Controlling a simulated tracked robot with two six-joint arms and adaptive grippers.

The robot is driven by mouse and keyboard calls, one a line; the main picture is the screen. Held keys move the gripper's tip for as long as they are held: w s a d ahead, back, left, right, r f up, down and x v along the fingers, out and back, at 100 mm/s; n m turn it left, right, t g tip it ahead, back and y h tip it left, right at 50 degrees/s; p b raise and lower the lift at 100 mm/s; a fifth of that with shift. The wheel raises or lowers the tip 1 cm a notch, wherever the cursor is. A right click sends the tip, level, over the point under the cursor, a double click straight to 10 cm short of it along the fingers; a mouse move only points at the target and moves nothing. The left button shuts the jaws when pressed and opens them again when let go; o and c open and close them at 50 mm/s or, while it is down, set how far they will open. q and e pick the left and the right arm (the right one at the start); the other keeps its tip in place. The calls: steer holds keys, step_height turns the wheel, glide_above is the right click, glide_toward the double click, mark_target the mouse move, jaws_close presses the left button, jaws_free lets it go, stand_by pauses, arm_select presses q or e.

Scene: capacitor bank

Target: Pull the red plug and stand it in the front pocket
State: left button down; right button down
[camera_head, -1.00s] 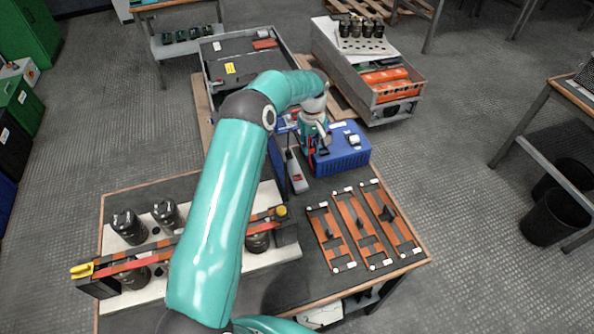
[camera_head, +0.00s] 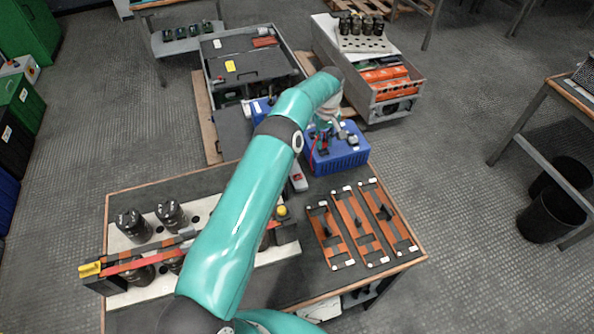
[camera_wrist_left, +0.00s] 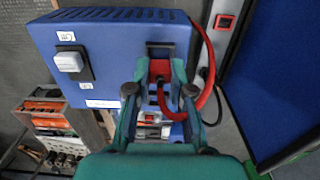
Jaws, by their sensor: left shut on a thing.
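The blue box (camera_head: 340,158) stands at the far edge of the table, and it fills the upper part of the left wrist view (camera_wrist_left: 115,45). The red plug (camera_wrist_left: 159,70) sits between the fingertips of my left gripper (camera_wrist_left: 160,82), which is shut on it. A red cable (camera_wrist_left: 208,75) loops from it along the right side of the box. A black socket-like part (camera_wrist_left: 160,48) on the box lies right at the plug's tip; I cannot tell whether the plug is inside it. In the head view my left gripper (camera_head: 326,130) is over the box, partly hidden by my arm. My right gripper does not show.
A white switch (camera_wrist_left: 68,61) sits on the box beside the plug. A grey unit with a red switch (camera_head: 298,177) stands left of the box. Orange-brown frames (camera_head: 360,228) lie at the table's right. Dark capacitors (camera_head: 171,214) stand on the left.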

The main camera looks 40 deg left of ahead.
mark_target(322, 153)
arm_select(q)
steer(key=shift+f, duration=0.15)
steer(key=shift+f+b, duration=0.65)
steer(key=shift+b, duration=0.05)
steer(key=shift+f+b, duration=0.4)
steer(key=shift+f, duration=0.05)
steer(key=shift+s+d+f+b, duration=0.1)
steer(key=shift+s+f+b, duration=0.2)
steer(key=shift+f+b, duration=0.3)
stand_by(0.8)
steer(key=c, duration=1.1)
jaws_free()
steer(key=shift+f, duration=0.1)
steer(key=shift+o, duration=0.7)
steer(key=shift+w+f, duration=0.15)
steer(key=shift+f, duration=0.05)
steer(key=shift+r, duration=0.3)
